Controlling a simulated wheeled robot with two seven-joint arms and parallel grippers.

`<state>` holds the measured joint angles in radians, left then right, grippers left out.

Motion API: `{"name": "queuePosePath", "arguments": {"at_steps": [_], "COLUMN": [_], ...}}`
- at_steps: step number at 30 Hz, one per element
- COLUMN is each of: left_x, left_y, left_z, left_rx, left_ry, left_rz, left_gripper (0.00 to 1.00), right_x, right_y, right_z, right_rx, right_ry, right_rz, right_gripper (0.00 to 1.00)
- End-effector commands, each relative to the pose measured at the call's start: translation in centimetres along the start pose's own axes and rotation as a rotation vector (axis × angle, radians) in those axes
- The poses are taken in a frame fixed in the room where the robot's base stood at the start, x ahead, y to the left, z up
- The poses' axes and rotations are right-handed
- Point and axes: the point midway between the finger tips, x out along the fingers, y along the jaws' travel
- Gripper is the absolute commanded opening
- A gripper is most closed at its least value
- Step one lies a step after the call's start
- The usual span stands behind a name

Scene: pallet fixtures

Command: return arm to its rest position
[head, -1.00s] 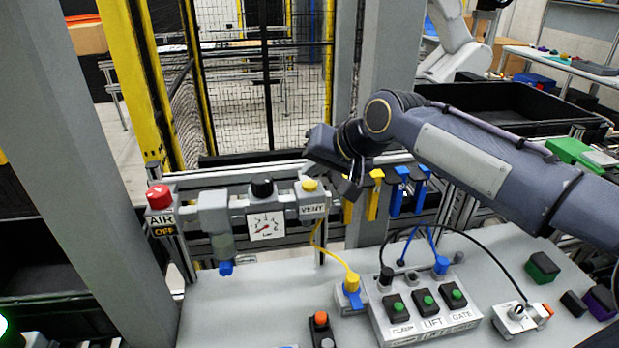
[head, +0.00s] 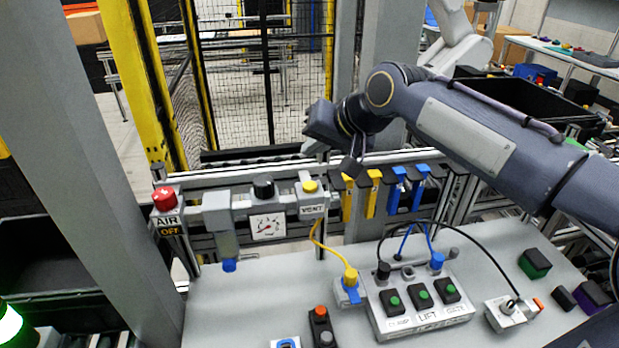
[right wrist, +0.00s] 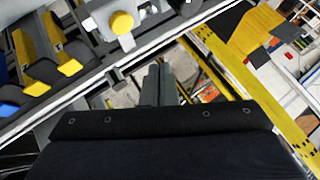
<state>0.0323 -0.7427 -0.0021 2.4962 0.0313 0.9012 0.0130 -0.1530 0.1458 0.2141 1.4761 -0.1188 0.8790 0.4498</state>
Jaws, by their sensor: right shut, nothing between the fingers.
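My right arm comes in from the right in the head view, and its gripper (head: 316,147) hangs in the air above the rail, just above the yellow-knobbed VENT valve (head: 310,194). In the right wrist view the gripper's fingers (right wrist: 158,84) are together with nothing between them. The yellow vent knob also shows in the right wrist view (right wrist: 122,22), beyond the fingers and up to the left; the gripper is apart from it. My left gripper is in neither view.
A red AIR knob (head: 165,198) with an OFF label and a gauge (head: 267,226) stand left of the valve. Yellow and blue clips (head: 397,190) hang from the rail. A button box (head: 420,308) with cables stands on the grey bench (head: 240,300). A grey post (head: 90,150) rises at left.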

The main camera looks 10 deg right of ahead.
Motion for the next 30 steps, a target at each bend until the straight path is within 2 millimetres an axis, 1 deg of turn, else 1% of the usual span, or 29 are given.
{"name": "queuePosePath", "arguments": {"at_steps": [8,11,13,14,15,17,18,20,21,23,24,27,30], "left_x": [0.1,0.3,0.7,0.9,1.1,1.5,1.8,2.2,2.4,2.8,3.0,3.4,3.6], "left_y": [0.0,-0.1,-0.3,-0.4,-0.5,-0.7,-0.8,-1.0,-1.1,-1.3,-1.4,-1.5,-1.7], "left_z": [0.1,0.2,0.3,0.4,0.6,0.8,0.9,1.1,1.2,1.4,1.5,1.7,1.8], "left_rx": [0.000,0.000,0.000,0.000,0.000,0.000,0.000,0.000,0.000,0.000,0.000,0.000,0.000], "left_ry": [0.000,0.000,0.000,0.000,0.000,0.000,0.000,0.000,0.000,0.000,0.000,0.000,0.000], "left_rz": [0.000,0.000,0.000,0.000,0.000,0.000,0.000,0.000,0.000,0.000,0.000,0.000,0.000], "left_gripper": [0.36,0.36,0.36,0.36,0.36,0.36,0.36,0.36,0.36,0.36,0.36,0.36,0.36], "right_x": [0.0,-0.6,-1.5,-1.9,-2.6,-3.5,-4.1,-4.7,-5.0,-5.3,-5.3,-5.1,-4.7], "right_y": [0.1,1.3,3.1,4.1,5.6,7.9,9.5,11.7,13.1,14.8,15.9,17.8,18.9], "right_z": [0.1,1.2,2.9,4.0,5.6,8.5,10.5,13.7,15.9,19.3,21.4,26.1,29.6], "right_rx": [0.000,-0.007,-0.015,-0.021,-0.026,-0.033,-0.035,-0.037,-0.036,-0.037,-0.033,-0.029,-0.026], "right_ry": [-0.001,-0.003,-0.007,-0.010,-0.015,-0.027,-0.034,-0.048,-0.057,-0.072,-0.082,-0.102,-0.118], "right_rz": [0.002,0.016,0.038,0.050,0.068,0.093,0.110,0.129,0.140,0.151,0.156,0.161,0.159], "right_gripper": [0.00,0.00,0.00,0.00,0.00,0.00,0.00,0.00,0.00,0.00,0.00,0.00,0.00]}}
